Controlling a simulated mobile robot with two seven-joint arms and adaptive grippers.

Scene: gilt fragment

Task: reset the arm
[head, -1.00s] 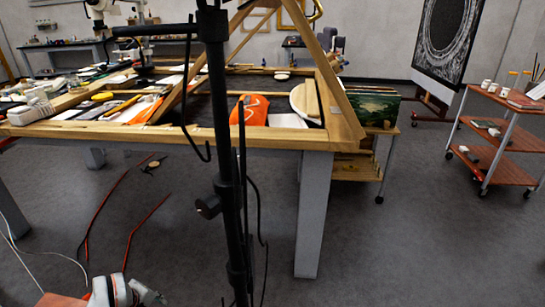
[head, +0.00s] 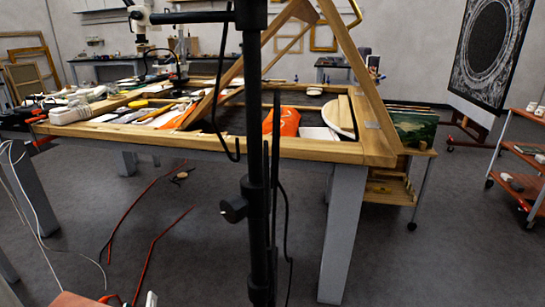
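Neither of my grippers can be recognised in the head view. At the bottom edge, left of the middle, a small white piece (head: 151,299) pokes into view. It may be part of my arm, but too little shows to tell. No hand, finger or held object is visible.
A black stand pole (head: 252,120) rises close in front. Behind it, a wooden-framed worktable (head: 230,148) holds tools, papers and an orange cloth (head: 285,121). A red-shelved trolley (head: 516,190) and an easel picture (head: 487,50) stand right.

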